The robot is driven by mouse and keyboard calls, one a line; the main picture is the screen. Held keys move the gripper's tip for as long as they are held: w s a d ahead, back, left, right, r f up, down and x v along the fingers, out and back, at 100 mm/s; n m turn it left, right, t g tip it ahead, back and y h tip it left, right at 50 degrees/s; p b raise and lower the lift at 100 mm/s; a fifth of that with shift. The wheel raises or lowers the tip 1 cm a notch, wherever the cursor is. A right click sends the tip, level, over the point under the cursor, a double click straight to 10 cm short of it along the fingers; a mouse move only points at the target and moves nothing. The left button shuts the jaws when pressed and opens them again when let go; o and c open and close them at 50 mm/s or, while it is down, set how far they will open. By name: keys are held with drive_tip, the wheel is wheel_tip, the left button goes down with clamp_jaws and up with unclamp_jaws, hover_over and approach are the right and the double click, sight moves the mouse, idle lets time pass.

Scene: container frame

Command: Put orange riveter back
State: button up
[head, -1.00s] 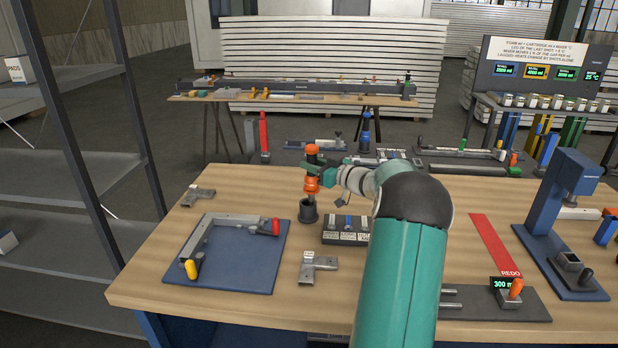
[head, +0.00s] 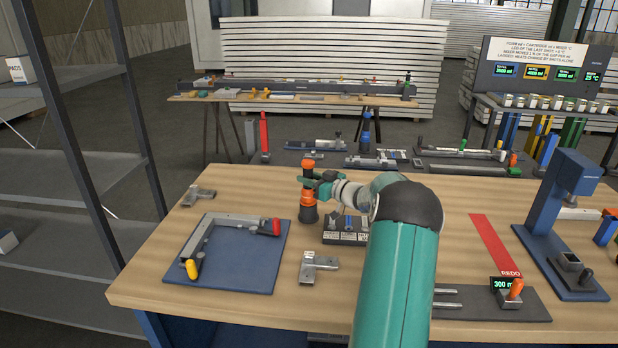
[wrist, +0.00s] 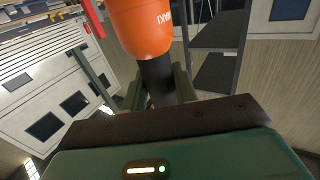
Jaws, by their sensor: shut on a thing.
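The orange riveter (head: 308,166) is upright, with an orange top, a dark middle and an orange lower collar. Its lower end is hidden and appears to sit in the dark round cup (head: 309,215) on the workbench. My gripper (head: 311,182) reaches in from the right and is shut around the dark middle of the riveter. In the wrist view, the riveter's orange body (wrist: 140,24) and its dark grip (wrist: 158,78) stand between my two green fingers.
A block with labelled slots (head: 345,231) stands right of the cup. A blue plate with a clamp frame (head: 228,279) lies front left. Grey metal fittings (head: 318,267) lie on the wooden bench (head: 265,315). A blue press (head: 560,210) stands at the right.

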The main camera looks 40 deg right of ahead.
drive_tip(key=o, duration=0.5)
drive_tip(key=shift+f, duration=0.2)
drive_tip(key=o, duration=0.4)
drive_tip(key=shift+r, duration=0.1)
drive_tip(key=shift+r, duration=0.3)
drive_tip(key=s+d, duration=0.1)
drive_tip(key=s, duration=1.1)
drive_tip(key=shift+d, duration=0.25)
